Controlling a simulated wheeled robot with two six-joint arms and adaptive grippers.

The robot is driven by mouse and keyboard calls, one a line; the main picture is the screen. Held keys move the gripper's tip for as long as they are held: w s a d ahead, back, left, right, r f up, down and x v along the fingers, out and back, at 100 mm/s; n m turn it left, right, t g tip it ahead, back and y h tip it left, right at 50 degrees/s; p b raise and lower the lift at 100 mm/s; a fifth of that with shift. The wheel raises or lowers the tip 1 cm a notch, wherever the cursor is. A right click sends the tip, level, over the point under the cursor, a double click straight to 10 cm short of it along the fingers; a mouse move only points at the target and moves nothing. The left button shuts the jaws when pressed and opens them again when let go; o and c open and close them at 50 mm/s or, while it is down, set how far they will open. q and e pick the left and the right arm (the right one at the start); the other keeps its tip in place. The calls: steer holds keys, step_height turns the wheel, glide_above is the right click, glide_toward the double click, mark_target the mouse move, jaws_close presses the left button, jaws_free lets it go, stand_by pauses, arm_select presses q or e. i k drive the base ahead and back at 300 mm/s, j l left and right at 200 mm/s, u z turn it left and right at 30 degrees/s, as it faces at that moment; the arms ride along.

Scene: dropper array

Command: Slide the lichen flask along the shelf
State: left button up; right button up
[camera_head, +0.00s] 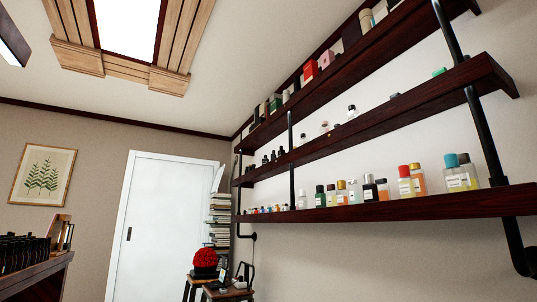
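Several small flasks and bottles stand in a row on the lowest dark wood shelf (400,208) on the right wall. They include a red-capped bottle (405,185), a teal-capped bottle (455,180), a black-capped bottle (370,189) and a dark green bottle (320,197). The labels are too small to read, so I cannot tell which one is the lichen flask. Neither my left nor my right gripper shows in the head view.
The middle shelf (400,109) holds sparser bottles, and the top shelf (345,70) holds boxes. Black pipe brackets (487,135) cross the shelves. A small table with a red ball-shaped object (205,258) stands beyond. A white door (165,230) and a bottle-filled cabinet (30,275) are at left.

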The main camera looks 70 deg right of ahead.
mark_target(281, 152)
steer(key=j+z, duration=0.1)
steer(key=z, duration=0.3)
steer(key=i+j+z, duration=0.1)
steer(key=z, duration=0.25)
steer(key=j+z, duration=0.1)
steer(key=z, duration=0.3)
